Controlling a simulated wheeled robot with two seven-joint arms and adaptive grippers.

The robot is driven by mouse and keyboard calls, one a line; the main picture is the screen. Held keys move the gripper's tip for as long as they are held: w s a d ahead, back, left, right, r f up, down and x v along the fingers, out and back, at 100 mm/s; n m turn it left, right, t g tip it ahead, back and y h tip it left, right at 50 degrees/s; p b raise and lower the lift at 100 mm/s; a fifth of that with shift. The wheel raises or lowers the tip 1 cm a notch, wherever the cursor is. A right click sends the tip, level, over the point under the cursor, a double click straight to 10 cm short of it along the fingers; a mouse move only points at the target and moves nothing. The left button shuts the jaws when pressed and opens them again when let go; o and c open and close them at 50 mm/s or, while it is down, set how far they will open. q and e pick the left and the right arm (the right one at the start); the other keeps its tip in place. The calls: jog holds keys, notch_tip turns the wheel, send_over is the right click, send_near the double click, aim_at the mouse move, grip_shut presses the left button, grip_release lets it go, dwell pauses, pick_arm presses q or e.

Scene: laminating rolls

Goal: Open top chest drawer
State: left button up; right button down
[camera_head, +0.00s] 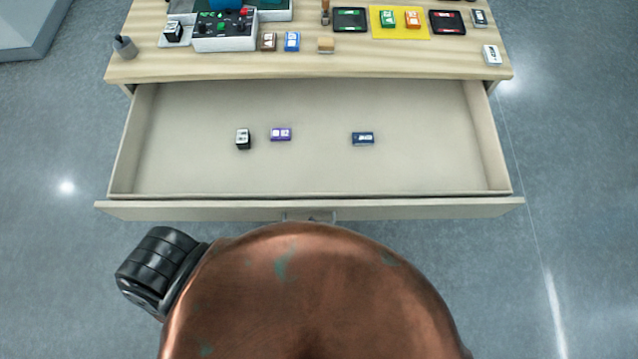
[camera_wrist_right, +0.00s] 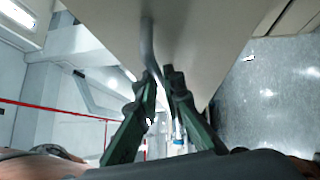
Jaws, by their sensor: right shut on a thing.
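The top drawer (camera_head: 430,165) is pulled out from the chest (camera_head: 220,63), and its inside shows from above. Its front panel (camera_head: 160,210) has a metal handle, and only the ends of it (camera_head: 335,216) show in the head view. In the right wrist view, the curved handle (camera_wrist_right: 147,45) runs down between the two dark green fingers of my right gripper (camera_wrist_right: 160,82), which is shut on it. In the head view my own copper-coloured body hides nearly all of that gripper. My left gripper is not in view.
In the drawer lie a black-and-white box (camera_head: 243,138), a purple box (camera_head: 281,134) and a navy box (camera_head: 363,138). The chest top holds a control unit (camera_head: 225,42), a yellow mat (camera_head: 400,33), a grey cup (camera_head: 124,47) and several small items.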

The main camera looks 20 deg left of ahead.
jog(key=shift+s+f, duration=0.15)
jog(key=shift+s, duration=0.1)
jog(key=c, duration=2.3)
grip_release()
jog(key=shift+s+d, duration=0.1)
jog(key=shift+d, duration=0.05)
jog(key=shift+o, duration=1.3)
jog(key=v, duration=1.2)
